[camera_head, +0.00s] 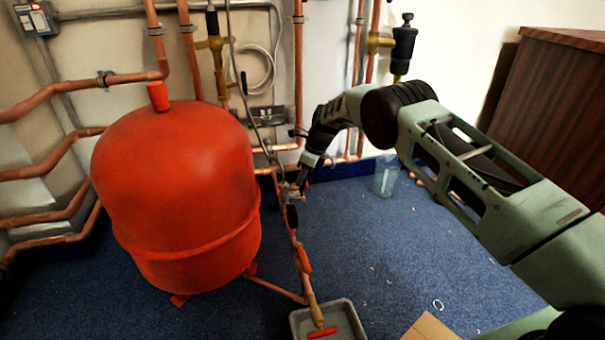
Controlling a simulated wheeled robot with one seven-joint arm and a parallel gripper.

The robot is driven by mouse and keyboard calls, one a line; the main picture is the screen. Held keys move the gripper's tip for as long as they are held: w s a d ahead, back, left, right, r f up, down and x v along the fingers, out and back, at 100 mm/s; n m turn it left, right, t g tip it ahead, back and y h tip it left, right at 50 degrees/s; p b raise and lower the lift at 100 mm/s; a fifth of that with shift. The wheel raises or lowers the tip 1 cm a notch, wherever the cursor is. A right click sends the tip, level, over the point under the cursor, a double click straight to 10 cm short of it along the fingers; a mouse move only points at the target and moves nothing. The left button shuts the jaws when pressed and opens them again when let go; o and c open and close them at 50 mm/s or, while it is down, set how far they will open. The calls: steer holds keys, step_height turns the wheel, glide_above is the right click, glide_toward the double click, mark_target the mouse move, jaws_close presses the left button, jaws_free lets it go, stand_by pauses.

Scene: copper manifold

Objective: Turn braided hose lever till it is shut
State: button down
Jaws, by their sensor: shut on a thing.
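My gripper (298,188) reaches down from the right to the pipework just right of the red tank. It is shut on the small lever of the valve where the grey braided hose (236,70) comes down. The fingers hide most of this lever; only a bit of red shows beside them. The lever's exact angle cannot be told at this size. The hose hangs from the top of the picture and ends near the valve. A red lever (303,258) lies along the copper pipe below my gripper, apart from it. Another red handle (322,332) sits lower, over a grey tray.
The large red tank (175,190) stands close on the left. Copper pipes (298,70) run up the wall behind. A clear cup (386,176) stands on the blue carpet. The grey tray (350,312) and a cardboard piece (430,327) lie in front. A wooden cabinet (550,110) is at right.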

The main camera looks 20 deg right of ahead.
steer(key=w+g+b, duration=0.1)
steer(key=b, duration=0.3)
steer(key=shift+w+a+f, duration=0.1)
steer(key=shift+f, duration=0.3)
steer(key=shift+b, duration=0.3)
steer(key=shift+r, duration=0.25)
steer(key=c, duration=1.3)
jaws_free()
steer(key=shift+s, duration=0.2)
steer(key=shift+c, duration=0.2)
step_height(320, 180, up, 10)
steer(key=p, duration=0.6)
